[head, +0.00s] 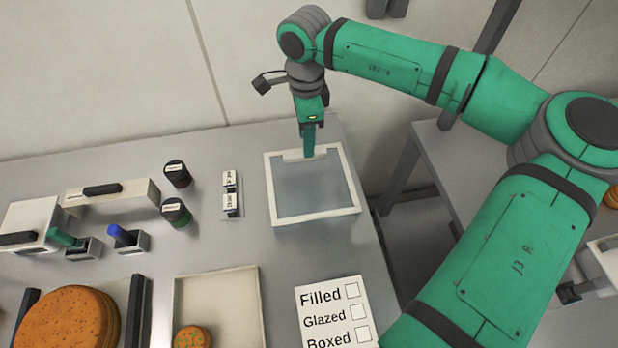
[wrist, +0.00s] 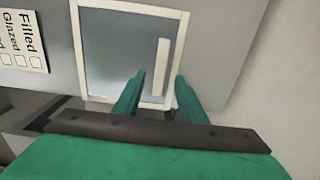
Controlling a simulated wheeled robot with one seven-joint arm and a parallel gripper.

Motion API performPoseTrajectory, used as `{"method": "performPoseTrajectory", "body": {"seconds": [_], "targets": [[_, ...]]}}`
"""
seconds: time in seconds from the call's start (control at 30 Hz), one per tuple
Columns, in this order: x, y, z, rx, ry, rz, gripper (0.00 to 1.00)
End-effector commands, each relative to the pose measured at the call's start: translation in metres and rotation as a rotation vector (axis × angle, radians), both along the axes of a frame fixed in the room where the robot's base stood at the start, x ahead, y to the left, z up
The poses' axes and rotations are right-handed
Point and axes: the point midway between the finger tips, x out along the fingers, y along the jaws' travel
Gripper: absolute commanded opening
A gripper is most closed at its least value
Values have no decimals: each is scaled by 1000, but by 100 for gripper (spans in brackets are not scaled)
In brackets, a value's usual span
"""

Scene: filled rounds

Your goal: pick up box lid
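The box lid (head: 353,212) is a square white frame around a clear, bluish window. It lies at the table's back right in the head view, and its white frame (wrist: 130,7) also shows in the wrist view. A raised white grip bar (wrist: 162,58) runs along one side of the lid. My gripper (head: 309,154) points down over the lid's far edge. In the wrist view my gripper (wrist: 158,76) has its two green fingers apart, one on each side of the bar's near end. I cannot tell whether either finger touches the bar.
A checklist card (head: 325,296) lies in front of the lid. A shallow tray (head: 221,290) holds a small round. Two dark jars (head: 177,174) and label holders (head: 230,196) stand left of the lid. A stack of large rounds (head: 70,320) is at front left. The table's right edge is close.

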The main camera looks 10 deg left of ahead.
Motion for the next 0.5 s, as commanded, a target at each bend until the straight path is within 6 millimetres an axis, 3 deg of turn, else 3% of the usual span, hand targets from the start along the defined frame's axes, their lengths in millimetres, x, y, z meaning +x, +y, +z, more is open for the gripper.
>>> {"method": "performPoseTrajectory", "body": {"seconds": [0.3,0.5], "targets": [[-2,4,-41,0,2,4,38],[-2,4,-43,1,1,3,38]]}}
